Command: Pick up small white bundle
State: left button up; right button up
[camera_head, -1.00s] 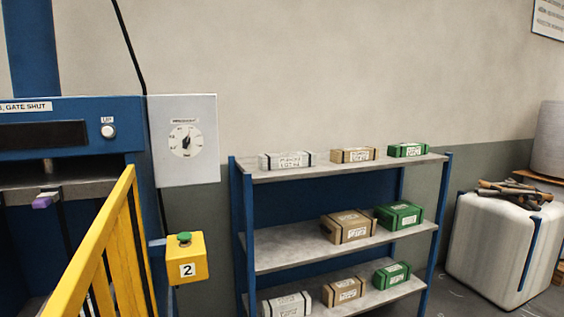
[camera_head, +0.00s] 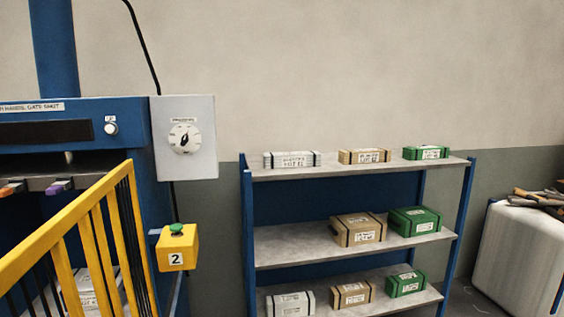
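A white bundle (camera_head: 291,160) with dark end straps and a printed label lies at the left end of the rack's top shelf. A second white bundle (camera_head: 290,304) lies at the left of the bottom shelf and looks shorter. A whitish, bundle-like stack (camera_head: 85,287) is partly hidden behind the yellow gate. I cannot tell for sure which one is the small one. Neither of my grippers shows in the head view.
The blue-framed rack (camera_head: 347,169) also holds brown bundles (camera_head: 357,229) and green bundles (camera_head: 415,220). A yellow gate (camera_head: 90,225) fronts the blue press (camera_head: 130,88) at left. A yellow button box (camera_head: 177,247) stands between gate and rack. A large white bale (camera_head: 520,255) stands at right.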

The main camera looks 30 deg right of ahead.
aim_at(288, 160)
jog(key=l, duration=0.5)
jog(key=i+l+z, duration=0.15)
jog(key=l, duration=0.3)
jog(key=i+l+z, duration=0.1)
jog(key=l, duration=0.2)
jog(key=i+l+z, duration=0.15)
jog(key=l, duration=0.15)
jog(key=i+l+z, duration=0.1)
jog(key=l, duration=0.2)
